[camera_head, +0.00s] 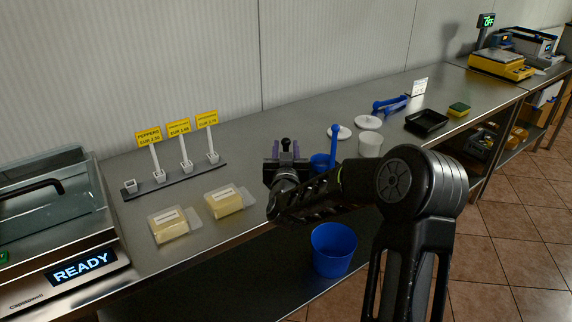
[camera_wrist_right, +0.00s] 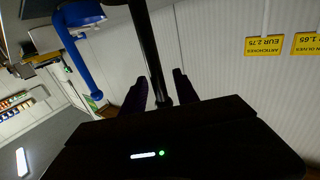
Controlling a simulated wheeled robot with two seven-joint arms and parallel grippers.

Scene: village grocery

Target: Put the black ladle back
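My right gripper (camera_head: 286,158) is above the steel counter, to the right of the price signs. In the wrist view its two dark fingers (camera_wrist_right: 157,92) stand on either side of the handle of the black ladle (camera_wrist_right: 148,45), and the gripper looks shut on it. In the head view only the dark top of the ladle (camera_head: 286,143) shows between the fingers; its bowl is hidden. A blue container (camera_head: 320,163) with a blue handle (camera_head: 335,142) stands just right of the gripper; it also shows in the wrist view (camera_wrist_right: 80,14). My left gripper is not in view.
Price signs (camera_head: 179,128) stand on a dark rail (camera_head: 176,182) at the left. Two yellowish packs (camera_head: 224,201) lie in front. White tubs (camera_head: 369,143), a black tray (camera_head: 426,122) and a sponge (camera_head: 459,109) are farther right. A blue bucket (camera_head: 334,249) stands below the counter edge.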

